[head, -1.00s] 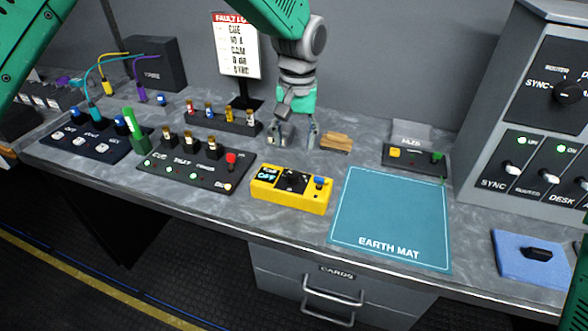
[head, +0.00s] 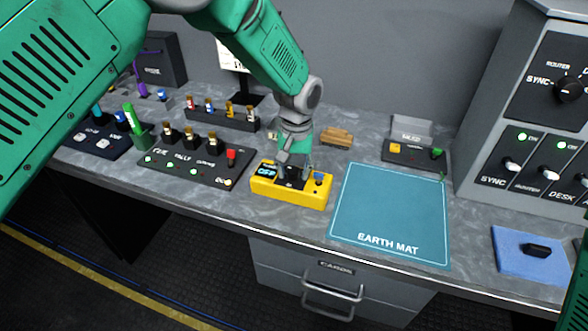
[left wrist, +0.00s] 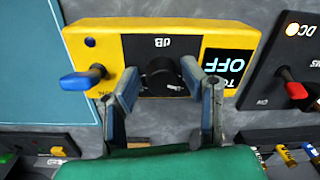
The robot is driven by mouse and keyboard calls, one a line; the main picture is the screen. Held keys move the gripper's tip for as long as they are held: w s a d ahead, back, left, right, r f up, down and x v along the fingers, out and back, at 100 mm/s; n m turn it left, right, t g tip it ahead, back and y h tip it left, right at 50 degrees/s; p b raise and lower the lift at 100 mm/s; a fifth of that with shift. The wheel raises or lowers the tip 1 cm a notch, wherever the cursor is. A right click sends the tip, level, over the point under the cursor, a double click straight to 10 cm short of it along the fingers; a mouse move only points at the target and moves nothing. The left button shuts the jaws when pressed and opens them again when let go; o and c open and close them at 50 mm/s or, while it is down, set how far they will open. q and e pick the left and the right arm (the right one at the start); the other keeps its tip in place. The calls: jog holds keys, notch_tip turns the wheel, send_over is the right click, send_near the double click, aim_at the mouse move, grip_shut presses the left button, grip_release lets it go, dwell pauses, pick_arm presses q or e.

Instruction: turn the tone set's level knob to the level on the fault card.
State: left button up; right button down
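The yellow tone set (head: 300,200) lies on the bench left of the earth mat. Its black level knob (left wrist: 160,72), under a "dB" label, shows in the left wrist view. A small display (left wrist: 222,66) beside it reads OFF. My left gripper (head: 292,175) is over the tone set, pointing down. Its fingertips, seen in the left wrist view (left wrist: 160,78), are spread on either side of the knob, with a gap visible; I cannot tell contact. A blue toggle (left wrist: 82,79) is beside one finger. The fault card (head: 228,55) is mostly hidden behind my left arm. My right gripper is not in view.
The blue earth mat (head: 390,215) lies right of the tone set. A black panel (head: 190,172) with a red toggle stands close on its left. A wooden block (head: 337,137) is behind. The grey rack (head: 530,110) stands at the right.

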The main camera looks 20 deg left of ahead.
pick_arm(q)
jog(key=shift+d, duration=0.1)
grip_shut()
